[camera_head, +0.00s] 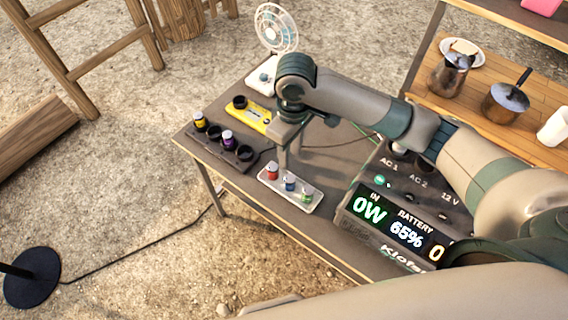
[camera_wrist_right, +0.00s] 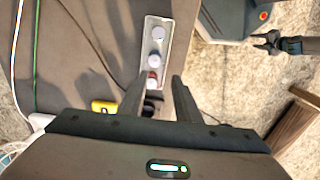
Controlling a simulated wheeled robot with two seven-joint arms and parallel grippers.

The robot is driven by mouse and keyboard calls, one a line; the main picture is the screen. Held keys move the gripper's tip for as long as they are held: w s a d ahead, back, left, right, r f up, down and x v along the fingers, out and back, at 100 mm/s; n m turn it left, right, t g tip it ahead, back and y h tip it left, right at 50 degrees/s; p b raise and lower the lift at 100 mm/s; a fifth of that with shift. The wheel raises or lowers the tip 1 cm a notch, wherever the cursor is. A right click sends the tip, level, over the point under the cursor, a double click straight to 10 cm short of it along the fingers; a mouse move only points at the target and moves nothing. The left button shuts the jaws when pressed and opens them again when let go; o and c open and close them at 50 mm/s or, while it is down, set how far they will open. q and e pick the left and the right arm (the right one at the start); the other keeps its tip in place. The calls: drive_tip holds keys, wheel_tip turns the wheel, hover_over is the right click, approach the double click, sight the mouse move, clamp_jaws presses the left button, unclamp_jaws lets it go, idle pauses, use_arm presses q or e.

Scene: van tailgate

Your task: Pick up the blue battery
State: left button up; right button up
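The blue battery (camera_head: 290,183) stands in the middle of a small light tray (camera_head: 268,179), between a red battery (camera_head: 272,171) and a green one (camera_head: 307,195). In the right wrist view the blue battery (camera_wrist_right: 155,60) is the middle one, just beyond the fingertips. My right gripper (camera_head: 284,160) points down behind the tray, above the table. Its fingers (camera_wrist_right: 159,82) are apart, with nothing held between them; the red battery shows in the gap. A small dark claw, apparently my left gripper (camera_wrist_right: 270,42), shows off the table; its opening is unclear.
A dark holder (camera_head: 222,150) with batteries and a yellow charger (camera_head: 250,115) are left of the gripper. A power station (camera_head: 390,228) reading 65% stands close right of the tray. A white fan (camera_head: 276,30) stands behind. Cables cross the table.

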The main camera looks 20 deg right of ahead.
sight(290, 177)
use_arm(q)
drive_tip(key=r+p, duration=0.1)
drive_tip(key=w+r+p, duration=0.1)
drive_tip(key=r+p, duration=0.1)
use_arm(e)
drive_tip(key=f, duration=1.1)
drive_tip(key=shift+w+d+f, duration=0.15)
drive_tip(key=shift+w+d, duration=0.15)
drive_tip(key=shift+w, duration=0.1)
drive_tip(key=shift+f+p, duration=0.4)
drive_tip(key=shift+f, duration=0.05)
wheel_tip(290, 177, down, 3)
drive_tip(key=shift+f+p, duration=0.1)
drive_tip(key=shift+p, duration=0.55)
drive_tip(key=shift+f, duration=0.55)
use_arm(q)
wheel_tip(290, 177, up, 2)
drive_tip(key=shift+r, duration=0.1)
